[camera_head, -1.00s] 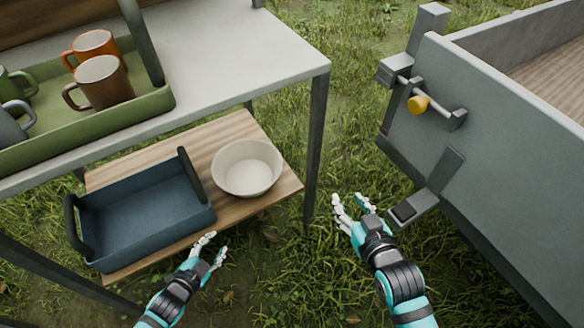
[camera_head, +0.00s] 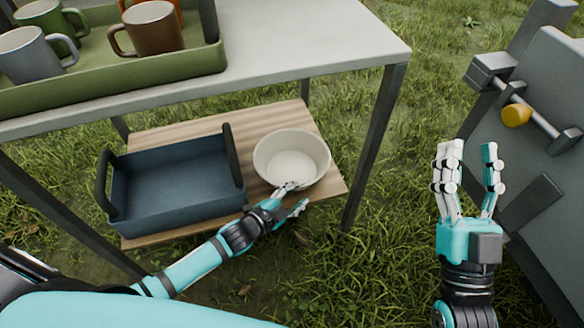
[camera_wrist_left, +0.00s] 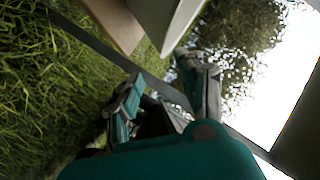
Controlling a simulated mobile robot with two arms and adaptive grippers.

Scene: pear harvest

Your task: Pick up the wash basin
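The wash basin (camera_head: 291,157) is a round off-white bowl, upright on the right part of the wooden lower shelf (camera_head: 180,128). My left gripper (camera_head: 297,194) is at its near rim, with fingers spread. One finger reaches up to the rim and another is lower, by the shelf edge; I cannot tell whether they touch the basin. In the left wrist view the fingers (camera_wrist_left: 160,72) stand apart. A pale surface, likely the basin (camera_wrist_left: 186,22), shows beyond them beside a brown board. My right gripper (camera_head: 468,170) is open and empty, over grass right of the table.
A dark blue tray with black handles (camera_head: 180,157) stands left of the basin. Above is the grey tabletop (camera_head: 320,45) with a green tray (camera_head: 180,65) of mugs. A table leg (camera_head: 375,145) is right of the basin. A grey cart side (camera_head: 545,175) with a yellow knob is far right.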

